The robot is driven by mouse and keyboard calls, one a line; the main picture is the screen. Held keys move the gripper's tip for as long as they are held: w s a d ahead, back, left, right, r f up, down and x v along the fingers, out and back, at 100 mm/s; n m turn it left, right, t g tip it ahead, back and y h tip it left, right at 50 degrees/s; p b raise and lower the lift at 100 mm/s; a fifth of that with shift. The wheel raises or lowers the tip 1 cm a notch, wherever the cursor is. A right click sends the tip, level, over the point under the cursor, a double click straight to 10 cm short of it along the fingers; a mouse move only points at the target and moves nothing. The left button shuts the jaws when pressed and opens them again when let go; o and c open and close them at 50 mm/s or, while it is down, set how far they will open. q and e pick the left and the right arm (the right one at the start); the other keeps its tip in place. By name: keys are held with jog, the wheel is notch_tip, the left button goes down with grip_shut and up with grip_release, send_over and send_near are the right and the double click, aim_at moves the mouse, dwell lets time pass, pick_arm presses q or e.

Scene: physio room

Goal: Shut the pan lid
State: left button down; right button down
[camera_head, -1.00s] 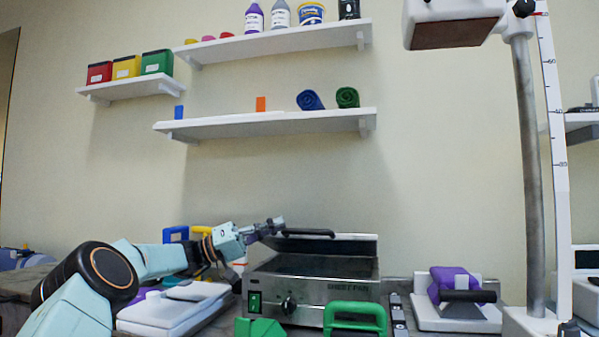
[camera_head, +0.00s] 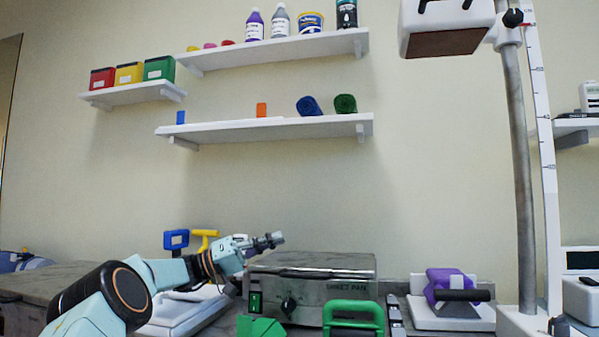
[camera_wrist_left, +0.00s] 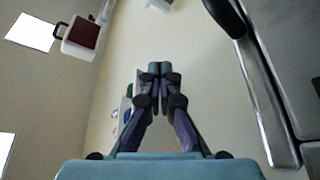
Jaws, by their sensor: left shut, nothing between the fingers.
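The pan (camera_head: 312,290) is a silver box-shaped appliance with a black knob and a green switch on its front. Its lid (camera_head: 310,265) lies down flat over the base in the head view. The lid's dark handle is not clear in the head view; a dark curved bar that looks like it shows at the top of the left wrist view (camera_wrist_left: 225,15). My left gripper (camera_head: 277,239) is shut and empty, just above the lid's back left corner, apart from it. In the left wrist view its fingertips (camera_wrist_left: 160,68) meet. My right gripper is not in view.
Green handled objects (camera_head: 353,318) stand in front of the pan. A purple item on a white stand (camera_head: 450,290) is to the right, near a metal post (camera_head: 522,170). A white device (camera_head: 185,312) lies under my left arm. Shelves (camera_head: 265,128) hang above; the wall between is clear.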

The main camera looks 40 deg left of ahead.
pick_arm(q)
notch_tip(320, 180, up, 10)
dwell(0.7)
